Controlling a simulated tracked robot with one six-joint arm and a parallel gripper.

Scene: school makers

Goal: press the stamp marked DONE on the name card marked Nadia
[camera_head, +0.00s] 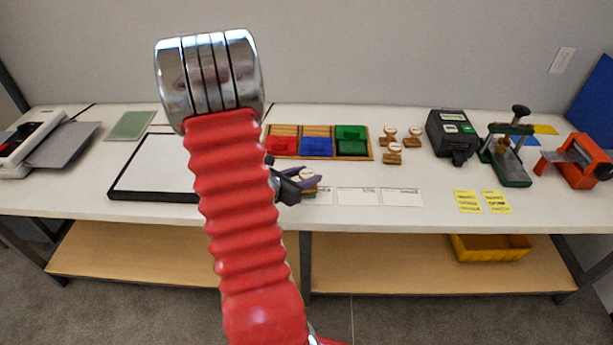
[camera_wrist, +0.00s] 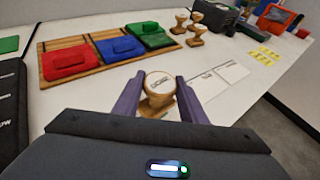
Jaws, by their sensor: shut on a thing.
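A wooden stamp (camera_wrist: 160,90) with a round white top, whose small lettering appears to read DONE, stands between my gripper's purple fingers (camera_wrist: 157,100) in the wrist view. My gripper (camera_head: 303,184) is shut on it, and the stamp (camera_head: 307,174) is upright at the left end of a row of white name cards. The leftmost card (camera_head: 322,197) is partly hidden by the stamp and fingers. The middle card (camera_head: 357,196) and right card (camera_head: 402,197) are bare to view. Their names are too small to read. I cannot tell whether the stamp touches the card.
A wooden tray (camera_head: 371,157) with red, blue and green pads lies behind. Three other stamps (camera_head: 393,153) stand to its right. A black-framed white board (camera_head: 155,170) lies left. Yellow notes (camera_head: 467,201), a black device (camera_head: 452,135) and a green press (camera_head: 507,160) are right.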

